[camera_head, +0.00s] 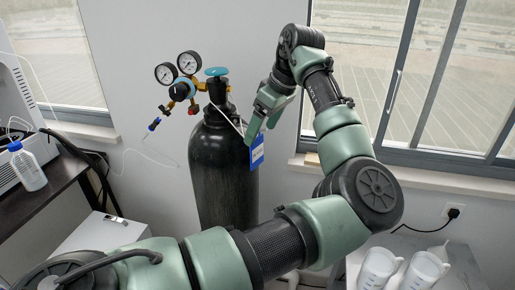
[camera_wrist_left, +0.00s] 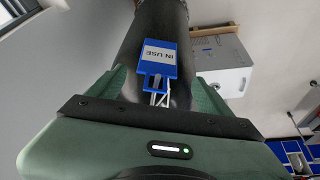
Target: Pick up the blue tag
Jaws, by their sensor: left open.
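The blue tag (camera_head: 257,152) hangs by a white cord against the side of the dark gas cylinder (camera_head: 222,170). In the left wrist view the tag (camera_wrist_left: 158,57) shows a white label reading "IN USE" and appears between my finger tips, in front of the cylinder (camera_wrist_left: 150,22). My left gripper (camera_head: 260,138) is open and empty, reaching down from above right beside the tag. In the left wrist view its fingers (camera_wrist_left: 158,78) stand apart on either side of the tag's lower end; I cannot tell whether they touch it. My right gripper is not in view.
A regulator with two gauges (camera_head: 178,72) and a blue valve knob (camera_head: 216,71) top the cylinder. A dark bench (camera_head: 45,185) with a white bottle (camera_head: 27,166) stands left. White jugs (camera_head: 425,272) stand lower right. Windows and a sill lie behind my arm.

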